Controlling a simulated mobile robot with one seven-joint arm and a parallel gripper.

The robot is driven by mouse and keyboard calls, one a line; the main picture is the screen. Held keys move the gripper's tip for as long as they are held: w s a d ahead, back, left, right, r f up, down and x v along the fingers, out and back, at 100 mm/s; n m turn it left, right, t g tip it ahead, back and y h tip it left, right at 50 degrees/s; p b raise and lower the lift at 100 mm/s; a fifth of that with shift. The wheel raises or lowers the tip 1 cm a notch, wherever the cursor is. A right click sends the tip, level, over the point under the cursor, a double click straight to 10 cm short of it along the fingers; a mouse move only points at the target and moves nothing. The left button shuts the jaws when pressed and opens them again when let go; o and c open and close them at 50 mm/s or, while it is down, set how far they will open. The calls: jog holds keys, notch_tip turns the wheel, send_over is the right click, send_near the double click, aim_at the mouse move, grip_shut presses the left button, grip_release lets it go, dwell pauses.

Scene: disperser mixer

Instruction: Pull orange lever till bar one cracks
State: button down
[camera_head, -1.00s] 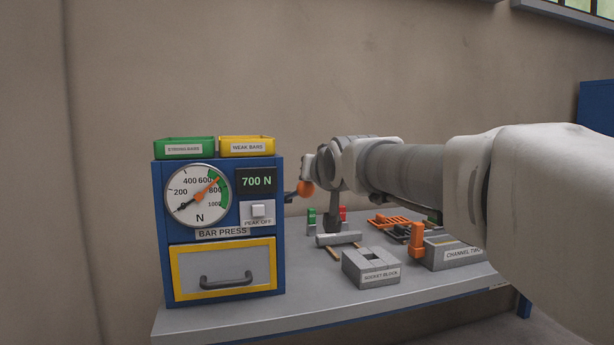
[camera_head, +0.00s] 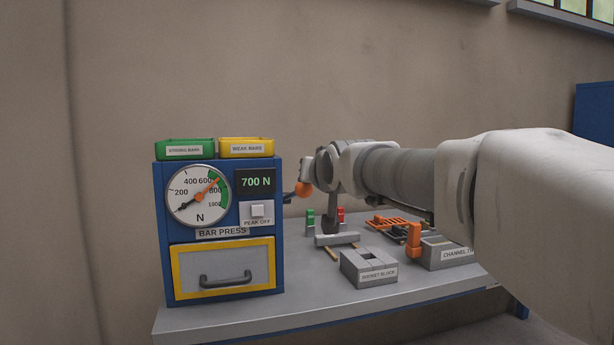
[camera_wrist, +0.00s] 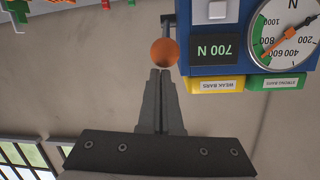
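The orange ball knob (camera_head: 305,190) of the lever stands at the right side of the blue bar press (camera_head: 161,230), on a dark arm. In the wrist view the same orange knob (camera_wrist: 164,53) is just beyond my fingertips. My gripper (camera_wrist: 160,72) has its two fingers together with nothing visible between them. The tips are at or very near the knob; I cannot tell whether they touch it. The press display (camera_head: 256,182) reads 700 N, and the dial (camera_head: 198,196) needle points near 700. I cannot see a bar in the press.
A green strong-bars tray (camera_head: 188,142) and a yellow weak-bars tray (camera_head: 246,139) sit on the press. A grey socket block (camera_head: 368,269), a channel block (camera_head: 450,264) with an orange piece (camera_head: 414,240), and an orange rack (camera_head: 392,221) stand on the bench (camera_head: 315,295).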

jog(key=d+f+p+v, duration=0.1)
jog(key=f+p+v, duration=0.1)
jog(key=v, duration=0.7)
jog(key=shift+s+r+p, duration=0.2)
jog(key=shift+r+p, duration=0.05)
jog(key=shift+p, duration=0.4)
jog(key=s+d+f+g+h, duration=0.2)
jog(key=s+d+f+g, duration=0.3)
jog(key=s+f, duration=0.65)
jog(key=s+d+f+g+h, duration=0.1)
jog(key=s+d+f+g, duration=0.35)
jog(key=s+f, duration=0.75)
notch_tip(320, 180, up, 23)
jog(key=s+d+p, duration=0.1)
jog(key=s+p, duration=0.1)
jog(key=p, duration=2.1)
jog(key=shift+m, duration=0.3)
